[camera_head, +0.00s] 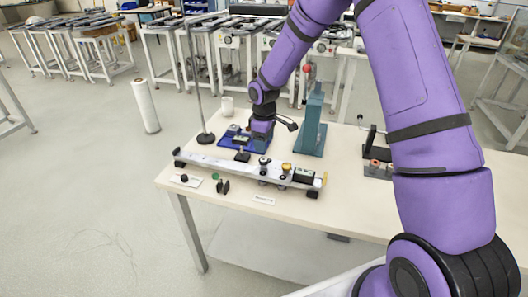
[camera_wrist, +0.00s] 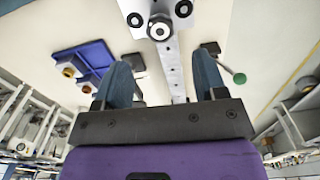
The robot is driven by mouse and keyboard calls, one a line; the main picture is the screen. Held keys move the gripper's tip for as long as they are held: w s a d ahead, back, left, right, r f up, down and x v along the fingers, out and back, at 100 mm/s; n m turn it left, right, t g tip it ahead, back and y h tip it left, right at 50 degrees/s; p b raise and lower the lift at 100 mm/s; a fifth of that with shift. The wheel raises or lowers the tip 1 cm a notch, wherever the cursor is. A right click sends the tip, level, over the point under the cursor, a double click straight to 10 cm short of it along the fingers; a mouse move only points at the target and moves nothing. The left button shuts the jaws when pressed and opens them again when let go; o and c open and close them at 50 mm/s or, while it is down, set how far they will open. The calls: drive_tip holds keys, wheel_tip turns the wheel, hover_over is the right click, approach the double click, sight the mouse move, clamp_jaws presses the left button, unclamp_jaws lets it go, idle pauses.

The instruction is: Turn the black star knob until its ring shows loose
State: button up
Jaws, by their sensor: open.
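A long pale rail (camera_head: 215,164) lies across the bench, with a small wheeled carriage on it. A dark knob with a light centre (camera_head: 264,160) stands on the carriage and seems to be the black star knob. It also shows in the wrist view (camera_wrist: 160,28), between two dark round wheels. Its star shape and its ring's state are too small to tell. My gripper (camera_head: 262,136) is above the bench just behind the rail. In the wrist view its fingers (camera_wrist: 162,75) are spread, with nothing between them and the knob beyond their tips.
A yellow knob (camera_head: 286,167) and a black box (camera_head: 303,174) sit right of the carriage. A blue tray (camera_head: 229,147) lies behind the rail, left of my gripper. A tall teal stand (camera_head: 312,130) rises close at the right. A green disc (camera_head: 214,176) is at the front.

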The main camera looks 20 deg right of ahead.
drive_tip(key=shift+r, duration=1.4)
drive_tip(key=s+d+r+m+t+h, duration=0.1)
drive_tip(key=s+d+r+m, duration=0.1)
drive_tip(key=s+r, duration=0.75)
drive_tip(key=s+d+r+m+t, duration=0.1)
drive_tip(key=s+d+r+m, duration=0.15)
drive_tip(key=s+r, duration=0.7)
drive_tip(key=s+r+m+t, duration=0.1)
drive_tip(key=s+r+m, duration=0.1)
drive_tip(key=s, duration=0.4)
drive_tip(key=s+d+r+m+t, duration=0.1)
drive_tip(key=s+r, duration=0.4)
drive_tip(key=s, duration=0.1)
drive_tip(key=s+r+m+t+y, duration=0.1)
drive_tip(key=s+r+m, duration=0.1)
drive_tip(key=s, duration=0.4)
drive_tip(key=shift+s+d+r+m, duration=0.25)
drive_tip(key=shift+d+r+m, duration=0.15)
drive_tip(key=shift+r, duration=0.4)
